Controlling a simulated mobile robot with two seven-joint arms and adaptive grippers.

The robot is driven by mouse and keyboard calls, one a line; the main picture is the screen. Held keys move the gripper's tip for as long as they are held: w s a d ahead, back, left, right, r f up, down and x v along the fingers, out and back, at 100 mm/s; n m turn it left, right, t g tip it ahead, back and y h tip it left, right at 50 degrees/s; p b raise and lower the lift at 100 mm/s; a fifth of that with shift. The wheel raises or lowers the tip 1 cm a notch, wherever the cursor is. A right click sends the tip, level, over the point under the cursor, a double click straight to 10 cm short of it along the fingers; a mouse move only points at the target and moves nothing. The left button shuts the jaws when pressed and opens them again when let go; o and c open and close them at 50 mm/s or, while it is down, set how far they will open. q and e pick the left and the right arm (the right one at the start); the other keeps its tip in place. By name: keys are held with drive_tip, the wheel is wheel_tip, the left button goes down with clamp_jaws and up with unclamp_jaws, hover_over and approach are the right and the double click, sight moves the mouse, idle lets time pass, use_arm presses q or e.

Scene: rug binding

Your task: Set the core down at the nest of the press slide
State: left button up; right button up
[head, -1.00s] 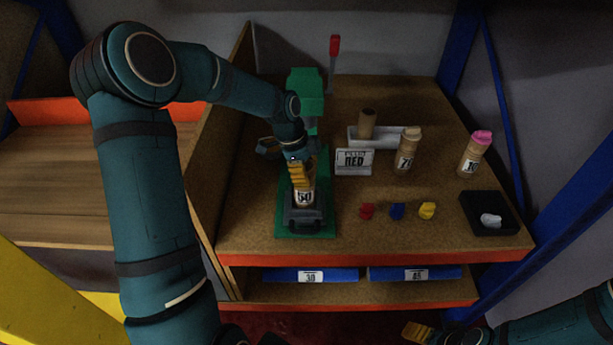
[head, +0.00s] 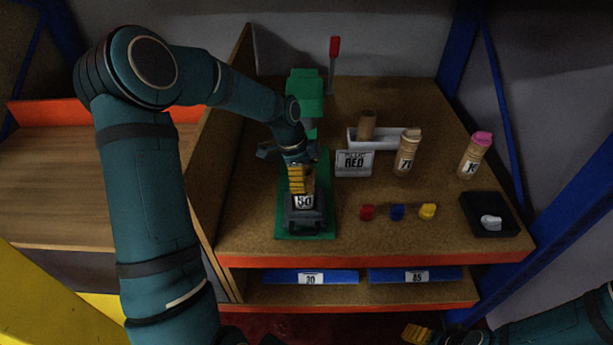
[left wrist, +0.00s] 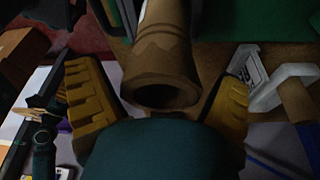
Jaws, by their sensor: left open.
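The core (head: 304,202) is a brown tube with a white "50" label. It stands on the dark slide (head: 305,222) of the green press (head: 306,95), at the slide's nest. My left gripper (head: 299,180) is at its upper part, with jaws open. In the left wrist view the core's hollow end (left wrist: 163,60) shows between the yellow fingers of my left gripper (left wrist: 160,100), with a gap on each side. The core's foot is partly hidden by the slide, so its exact seating cannot be seen. My right gripper (head: 418,332) is low at the bottom edge, its jaws unclear.
A "RED" sign (head: 354,162) and a white holder with a brown tube (head: 367,125) stand right of the press. Two labelled tubes (head: 407,155) (head: 473,157), small red, blue and yellow pieces (head: 397,212) and a black tray (head: 480,228) are further right.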

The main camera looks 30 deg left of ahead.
use_arm(q)
drive_tip(key=p+v, duration=0.1)
drive_tip(key=v, duration=1)
drive_tip(key=shift+r+p, duration=0.3)
drive_tip(key=shift+r, duration=0.1)
drive_tip(key=shift+s+a, duration=0.1)
drive_tip(key=shift+s, duration=0.05)
